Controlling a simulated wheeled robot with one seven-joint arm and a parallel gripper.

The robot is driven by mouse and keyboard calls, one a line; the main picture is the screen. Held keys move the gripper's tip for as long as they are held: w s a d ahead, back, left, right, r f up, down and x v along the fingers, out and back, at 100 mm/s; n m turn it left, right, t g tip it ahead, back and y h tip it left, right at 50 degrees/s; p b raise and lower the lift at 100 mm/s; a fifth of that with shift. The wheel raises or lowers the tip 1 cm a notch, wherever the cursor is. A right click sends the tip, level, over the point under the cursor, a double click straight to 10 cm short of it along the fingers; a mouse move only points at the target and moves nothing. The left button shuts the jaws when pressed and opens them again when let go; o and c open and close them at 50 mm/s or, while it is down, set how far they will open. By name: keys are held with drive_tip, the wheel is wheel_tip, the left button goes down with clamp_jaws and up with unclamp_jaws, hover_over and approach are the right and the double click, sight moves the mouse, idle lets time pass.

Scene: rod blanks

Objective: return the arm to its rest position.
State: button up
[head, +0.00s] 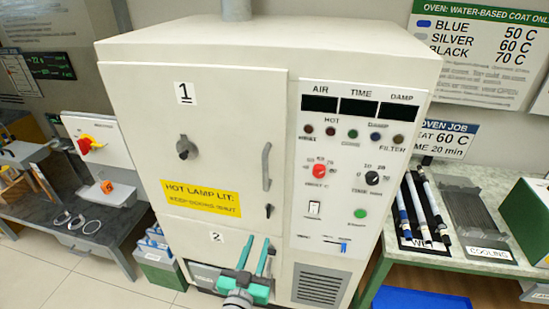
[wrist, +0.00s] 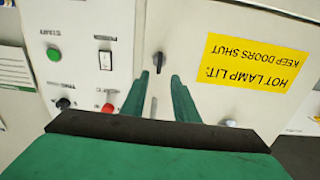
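My gripper (head: 257,243) is in front of the lower part of the cream oven (head: 350,45) in the head view, with its green fingers pointing up. In the wrist view my gripper (wrist: 159,79) has its two fingers apart with nothing between them. The oven's front, a dark knob (wrist: 158,62) and the yellow hot-lamp label (wrist: 250,62) show beyond the fingertips. Whether the fingers touch the oven front cannot be told. The upper door (head: 225,120), marked 1, looks shut. The lower door, marked 2, is partly hidden behind my gripper.
A green-framed bench at right holds several rods on a rack (head: 425,210) and a dark cooling tray (head: 475,215). A blue bin (head: 415,300) is below it. A grey bench (head: 90,225) with rings stands at left. Open floor (head: 60,280) shows at lower left.

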drive_tip(key=s+d+f+n+g+y, duration=0.1)
drive_tip(key=s+d+f+y, duration=0.1)
drive_tip(key=s+f, duration=0.55)
drive_tip(key=s+d+f+n+g+y, duration=0.1)
drive_tip(key=s+d+f+n, duration=0.3)
drive_tip(key=s, duration=0.7)
drive_tip(key=s+d+r+m, duration=0.1)
drive_tip(key=s, duration=0.8)
drive_tip(key=s+d+r+m, duration=0.2)
drive_tip(key=s, duration=0.8)
drive_tip(key=shift+d+r+h, duration=0.2)
drive_tip(key=shift+r+h, duration=0.05)
drive_tip(key=shift+h, duration=0.15)
drive_tip(key=shift+s, duration=0.2)
drive_tip(key=shift+o, duration=0.3)
